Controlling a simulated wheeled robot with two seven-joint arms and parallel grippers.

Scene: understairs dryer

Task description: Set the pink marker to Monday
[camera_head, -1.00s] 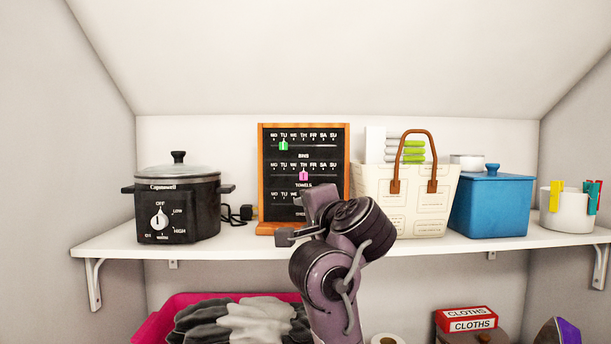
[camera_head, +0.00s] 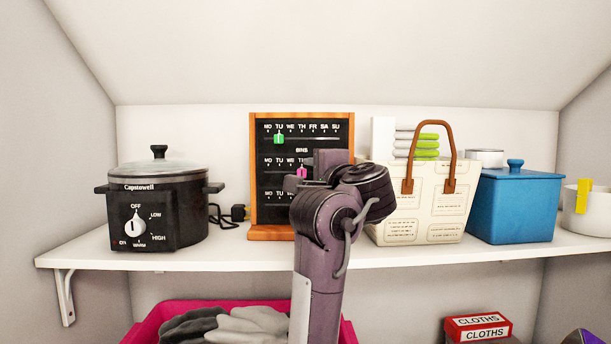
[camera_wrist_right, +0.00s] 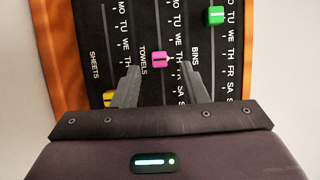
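The pink marker (camera_head: 302,172) sits on the middle row, labelled TOWELS, of a black wood-framed day board (camera_head: 259,205). It is at TH. In the right wrist view the board appears turned, and the pink marker (camera_wrist_right: 162,59) shows between the fingertips of my right gripper (camera_wrist_right: 160,67). The fingers are open, one on each side, with visible gaps to the marker. I cannot tell their depth to the board. In the head view my right wrist hides the lower right of the board. My left gripper is not in view.
A green marker (camera_head: 279,138) sits at TU on the top row; a yellow marker (camera_wrist_right: 110,98) is on the SHEETS row. On the white shelf (camera_head: 230,254), a black slow cooker (camera_head: 160,200) stands left, a cream basket (camera_head: 425,205) and blue box (camera_head: 515,205) right.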

